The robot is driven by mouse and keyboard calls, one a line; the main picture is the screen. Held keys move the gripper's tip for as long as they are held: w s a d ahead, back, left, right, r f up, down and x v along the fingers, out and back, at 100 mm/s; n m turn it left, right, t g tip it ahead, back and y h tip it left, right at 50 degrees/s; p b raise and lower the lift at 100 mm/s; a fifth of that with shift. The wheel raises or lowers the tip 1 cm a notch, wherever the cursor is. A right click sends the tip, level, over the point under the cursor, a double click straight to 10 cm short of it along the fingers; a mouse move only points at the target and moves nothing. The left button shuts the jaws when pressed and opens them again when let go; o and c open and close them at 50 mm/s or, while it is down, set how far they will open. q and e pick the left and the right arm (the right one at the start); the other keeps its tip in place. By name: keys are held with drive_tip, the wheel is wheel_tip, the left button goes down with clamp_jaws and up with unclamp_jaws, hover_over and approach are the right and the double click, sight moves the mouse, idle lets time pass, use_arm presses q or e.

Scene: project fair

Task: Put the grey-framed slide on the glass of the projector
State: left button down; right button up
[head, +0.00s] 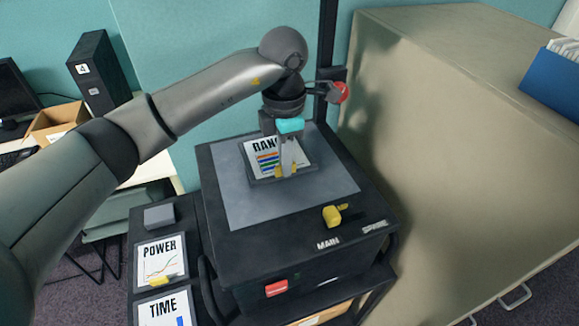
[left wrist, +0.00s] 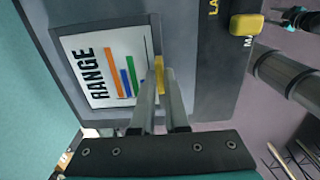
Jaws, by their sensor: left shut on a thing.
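The grey-framed slide (head: 262,150) reads RANGE and has coloured bars. The left wrist view shows the fingers (left wrist: 160,85) closed at this tab, with the slide (left wrist: 100,68) lying flat to the glass plane. I cannot tell whether the slide touches the glass or hangs just above it.
A yellow knob (head: 332,216) sits at the projector's front edge by the MAIN label. A post with a red knob (head: 340,92) rises behind. Slides marked POWER (head: 160,262) and TIME (head: 163,308) lie to the left. A large beige cabinet (head: 450,140) closes off the right.

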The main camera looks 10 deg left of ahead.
use_arm(q)
drive_tip(key=shift+w+d, duration=0.25)
drive_tip(key=shift+d, duration=0.15)
drive_tip(key=shift+f+p, duration=0.45)
drive_tip(key=shift+f, duration=1.3)
drive_tip(key=shift+f, duration=0.1)
drive_tip(key=shift+f, duration=0.15)
drive_tip(key=c, duration=0.9)
unclamp_jaws()
drive_tip(key=shift+r, duration=0.2)
wheel_tip(320, 180, up, 8)
drive_tip(key=shift+f+b, duration=0.2)
drive_tip(key=shift+b, duration=0.3)
